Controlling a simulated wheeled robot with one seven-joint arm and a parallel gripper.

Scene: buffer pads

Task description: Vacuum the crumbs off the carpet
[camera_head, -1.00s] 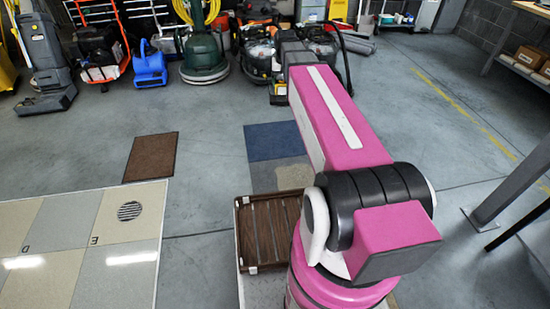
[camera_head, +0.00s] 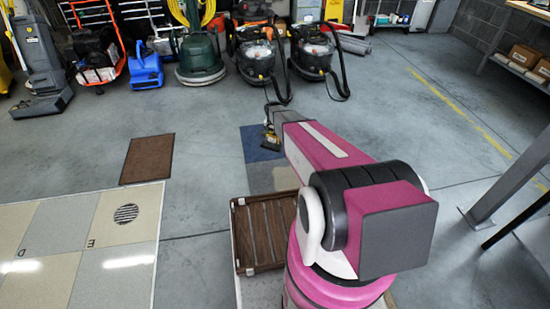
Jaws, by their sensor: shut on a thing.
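A carpet piece lies on the floor in the middle, with a blue part (camera_head: 253,153) at the back and a grey part (camera_head: 272,178) in front. My pink arm reaches forward over its right side. My gripper (camera_head: 271,112) is small and dark at the far end of the arm. It is shut on a small dark and yellow tool (camera_head: 270,139), which is low over the blue part; I cannot tell whether it touches. Crumbs are too small to make out. My arm hides the right side of the carpet.
A brown slatted tray (camera_head: 240,240) stands in front of the carpet. A brown mat (camera_head: 148,159) and a tiled panel (camera_head: 85,255) lie to the left. Vacuum machines (camera_head: 258,62) and a green floor machine (camera_head: 201,62) line the back. Steel table legs (camera_head: 508,180) stand at right.

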